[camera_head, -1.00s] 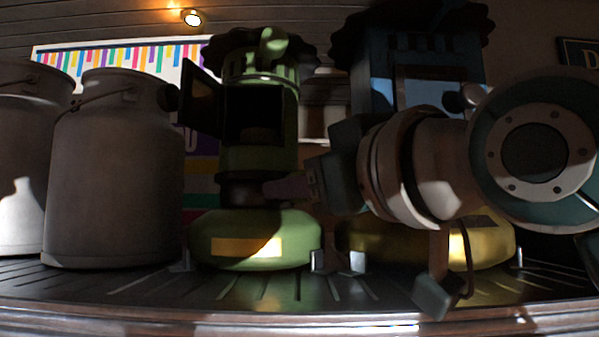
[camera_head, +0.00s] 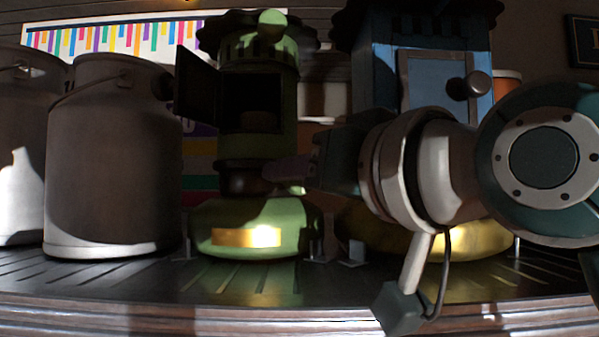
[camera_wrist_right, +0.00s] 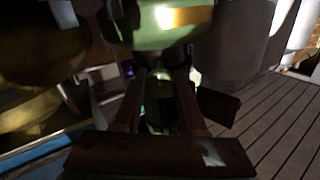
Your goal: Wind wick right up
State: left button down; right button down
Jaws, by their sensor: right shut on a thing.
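The green lantern (camera_head: 258,180) stands upright on the slatted shelf, with a round base carrying a yellow label and a dark open door at its left. My right gripper (camera_head: 285,171) reaches in from the right to the side of its dark neck (camera_head: 240,180). Its fingers are shut on a small part there, which I take to be the wick knob; they mostly hide it. In the right wrist view the fingers (camera_wrist_right: 160,95) stand either side of a small dim greenish part, with the lantern's green base (camera_wrist_right: 160,30) above. My left gripper is not in view.
Grey metal cans (camera_head: 110,160) stand left of the lantern. A blue lantern (camera_head: 375,75) with a yellow base (camera_head: 470,240) stands close at the right, behind my right arm. The slatted shelf (camera_head: 180,290) is bare in front.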

jog(key=shift+f, duration=0.1)
jog(key=shift+c, duration=2.4)
grip_release()
jog(key=shift+s+d+b, duration=0.25)
jog(key=shift+s+b, duration=0.2)
jog(key=b+v, duration=0.3)
jog(key=v, duration=0.3)
jog(key=shift+s+d+f+b, duration=0.15)
jog(key=shift+s+d+b, duration=0.05)
jog(key=shift+s+b, duration=0.2)
jog(key=s+p, duration=0.1)
jog(key=p, duration=0.4)
jog(key=shift+d+r, duration=0.4)
jog(key=shift+s+d+f+p, duration=0.1)
jog(key=shift+s+f+p, duration=0.05)
jog(key=shift+s+p, duration=0.2)
